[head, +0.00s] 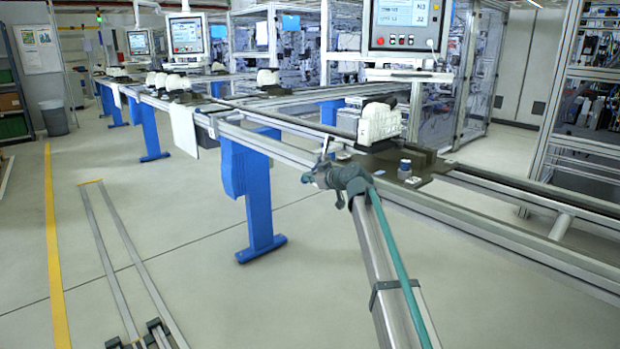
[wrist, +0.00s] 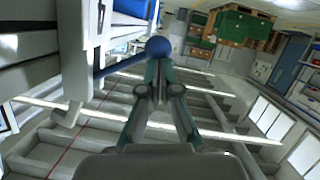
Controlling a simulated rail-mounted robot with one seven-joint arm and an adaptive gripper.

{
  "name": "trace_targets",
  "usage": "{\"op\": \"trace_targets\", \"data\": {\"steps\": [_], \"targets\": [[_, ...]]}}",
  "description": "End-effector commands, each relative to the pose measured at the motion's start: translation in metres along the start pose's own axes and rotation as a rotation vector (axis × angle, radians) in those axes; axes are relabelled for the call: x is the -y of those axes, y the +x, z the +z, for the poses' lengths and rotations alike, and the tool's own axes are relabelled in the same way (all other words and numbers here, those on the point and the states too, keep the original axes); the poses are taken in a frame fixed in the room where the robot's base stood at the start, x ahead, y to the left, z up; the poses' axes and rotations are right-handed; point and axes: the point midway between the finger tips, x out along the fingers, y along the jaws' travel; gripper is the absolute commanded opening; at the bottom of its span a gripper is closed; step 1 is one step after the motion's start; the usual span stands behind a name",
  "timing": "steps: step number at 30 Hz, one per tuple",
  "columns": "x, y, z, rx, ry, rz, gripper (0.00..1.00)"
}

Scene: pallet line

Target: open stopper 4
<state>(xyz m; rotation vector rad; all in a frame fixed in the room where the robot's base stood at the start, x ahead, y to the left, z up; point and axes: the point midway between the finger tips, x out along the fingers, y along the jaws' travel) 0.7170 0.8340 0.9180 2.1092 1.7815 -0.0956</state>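A lever with a blue ball knob (wrist: 158,46) shows in the wrist view. Its thin blue rod runs from the knob down and left toward the rail side. I take it for the stopper's handle, but no number is readable on it. My gripper (wrist: 158,68) has its two teal fingers close together, with the tips right at the knob. The knob appears at or just beyond the tips, and I see no clear grip around it. In the head view my gripper (head: 308,178) is at the near side of the conveyor, where the knob is too small to make out.
The conveyor rail (head: 500,222) runs across the right. A dark carrier (head: 385,158) with a white part (head: 379,123) stands on it behind my gripper. A control screen (head: 405,28) hangs above. Blue legs (head: 252,190) support the line. The floor at left is mostly clear.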

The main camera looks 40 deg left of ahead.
Motion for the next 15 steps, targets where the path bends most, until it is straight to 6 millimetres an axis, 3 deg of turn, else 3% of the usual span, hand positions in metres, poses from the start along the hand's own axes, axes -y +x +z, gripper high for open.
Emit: {"op": "trace_targets", "data": {"steps": [10, 15], "targets": [[-0.003, -0.027, -0.029, 0.000, -0.001, 0.006, 0.00], [0.000, -0.064, -0.028, 0.000, 0.000, 0.008, 0.00]]}}
